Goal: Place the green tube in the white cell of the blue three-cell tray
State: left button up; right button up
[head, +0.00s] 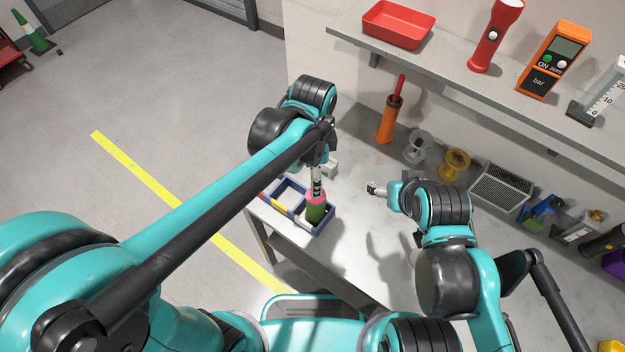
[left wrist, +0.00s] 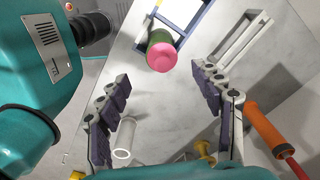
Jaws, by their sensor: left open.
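The green tube (head: 316,213) with a pink cap stands in the right-end cell of the blue three-cell tray (head: 329,222); a white strip shows beside it on that cell. In the left wrist view the pink cap (left wrist: 162,56) points toward the camera and the tube stands at the end of the tray (left wrist: 194,27). My left gripper (head: 317,188) is just above the tube in the head view. In the left wrist view its jaws (left wrist: 167,90) are wide apart with nothing between them. My right gripper (head: 376,189) is to the right, apart from the tray; its jaws are too small to read.
The tray is near the left edge of the grey bench. An orange holder with a red handle (head: 387,121), a grey spool (head: 418,146) and a yellow spool (head: 454,163) stand behind. A shelf above holds a red bin (head: 398,26). Bare bench lies between tray and right gripper.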

pick_arm(q)
jog(key=shift+r, duration=0.35)
jog(key=shift+a, duration=0.15)
jog(key=s+a+r+n+t, duration=0.1)
jog(key=s+a+n+t, duration=0.1)
jog(key=a+n, duration=0.6)
jog(key=s+a+r+n+t, duration=0.1)
jog(key=s+a+n+t, duration=0.2)
jog(key=a+n+t, duration=0.2)
jog(key=a+n, duration=0.3)
jog(key=a, duration=0.1)
jog(key=shift+a+r, duration=0.2)
jog(key=shift+a, duration=0.05)
notch_tip(320, 180, down, 8)
jog(key=b, duration=0.7)
jog(key=shift+r, duration=0.25)
jog(key=shift+s, duration=0.1)
